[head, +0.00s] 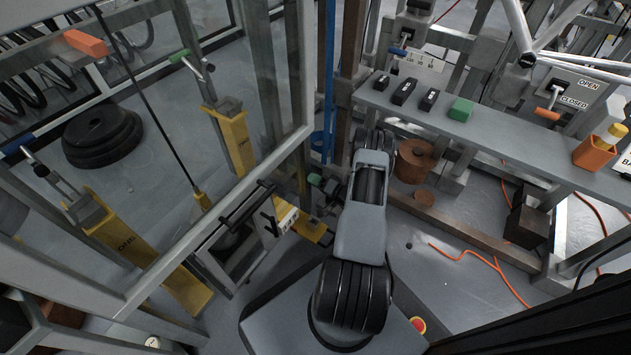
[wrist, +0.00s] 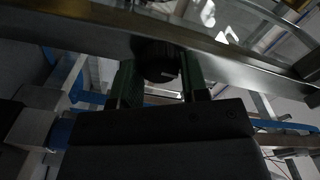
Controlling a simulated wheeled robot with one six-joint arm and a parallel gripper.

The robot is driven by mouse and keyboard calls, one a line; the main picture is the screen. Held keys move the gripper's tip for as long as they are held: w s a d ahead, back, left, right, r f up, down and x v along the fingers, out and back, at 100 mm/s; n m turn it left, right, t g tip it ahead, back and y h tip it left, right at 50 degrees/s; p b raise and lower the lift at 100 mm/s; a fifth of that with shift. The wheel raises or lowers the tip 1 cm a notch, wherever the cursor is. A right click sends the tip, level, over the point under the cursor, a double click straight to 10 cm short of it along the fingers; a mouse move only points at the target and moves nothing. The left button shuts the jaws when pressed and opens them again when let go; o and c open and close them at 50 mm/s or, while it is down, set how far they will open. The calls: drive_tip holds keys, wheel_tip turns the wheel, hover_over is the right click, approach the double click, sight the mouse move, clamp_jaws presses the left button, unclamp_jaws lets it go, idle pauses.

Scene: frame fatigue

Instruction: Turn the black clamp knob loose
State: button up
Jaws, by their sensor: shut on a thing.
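The black clamp knob (wrist: 157,60) shows in the wrist view, just under a long grey metal bar (wrist: 90,25). My gripper (wrist: 160,80) has its two dark green fingers on either side of the knob and is shut on it. The knob's far side and the contact faces are in shadow. In the head view my own arm stands in the middle, and I cannot make out the knob or the fingertips there.
A grey shelf (head: 470,135) on the right holds black blocks, a green block (head: 461,110) and an orange box (head: 594,153). A glass-panelled frame (head: 265,80) stands close on the left. Orange cable (head: 495,265) lies on the floor at right.

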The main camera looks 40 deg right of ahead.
drive_tip(key=shift+n, duration=0.4)
drive_tip(key=o, duration=0.9)
